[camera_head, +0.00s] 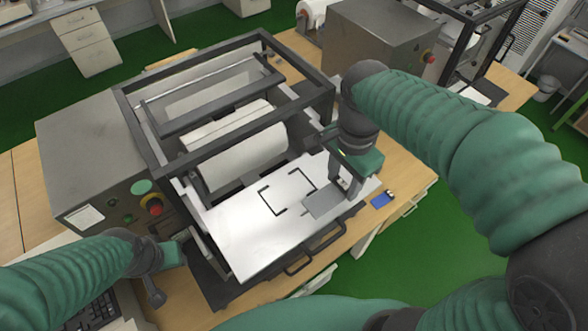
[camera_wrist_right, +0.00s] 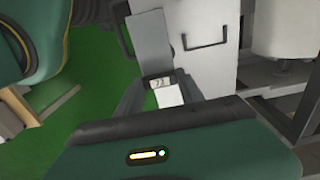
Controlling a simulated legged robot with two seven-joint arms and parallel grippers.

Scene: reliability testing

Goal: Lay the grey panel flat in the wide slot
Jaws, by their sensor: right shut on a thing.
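The grey panel (camera_head: 320,204) is a thin flat plate over the right front part of the white plate (camera_head: 235,235). My right gripper (camera_head: 346,188) is shut on its right end; I cannot tell whether the panel touches the plate. In the right wrist view the panel (camera_wrist_right: 154,42) extends away from the right gripper (camera_wrist_right: 160,82). Black corner brackets (camera_head: 287,191) mark out a rectangle on the white plate, left of and behind the panel. One bracket also shows in the right wrist view (camera_wrist_right: 205,45). My left gripper (camera_head: 168,258) is left of the plate, its jaw state unclear.
A dark frame (camera_head: 222,80) with white rollers (camera_head: 240,158) stands behind the plate. A black handle (camera_head: 302,262) is at the front edge. A small blue object (camera_head: 382,200) lies on the wooden table right of the panel. A control box with a red button (camera_head: 153,207) is left.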

